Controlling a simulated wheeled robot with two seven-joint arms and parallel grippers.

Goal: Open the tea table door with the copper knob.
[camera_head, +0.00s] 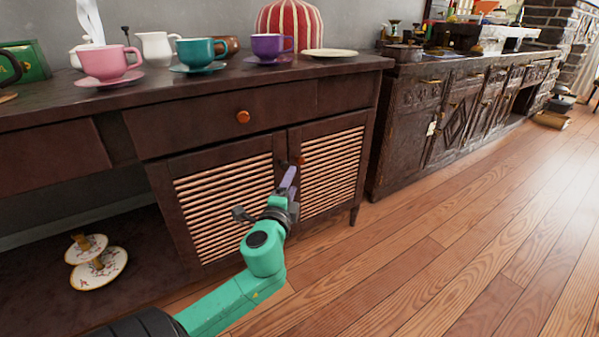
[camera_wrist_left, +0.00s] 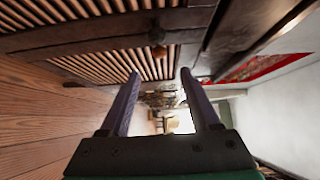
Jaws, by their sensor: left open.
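The dark wooden tea table (camera_head: 200,103) has two slatted doors, a left door (camera_head: 228,192) and a right door (camera_head: 334,168). Both look shut. A small copper-coloured knob (camera_head: 299,160) shows near where the doors meet, just beyond my left gripper (camera_head: 290,172). I cannot tell whether either finger touches a knob. My right gripper is out of view.
An orange drawer knob (camera_head: 243,117) sits above the doors. Pink (camera_head: 106,62), teal (camera_head: 196,53) and purple (camera_head: 267,48) cups stand on the tabletop. Decorated plates (camera_head: 98,269) are on the lower shelf at left. A carved cabinet (camera_head: 410,135) stands to the right. The wooden floor in front is clear.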

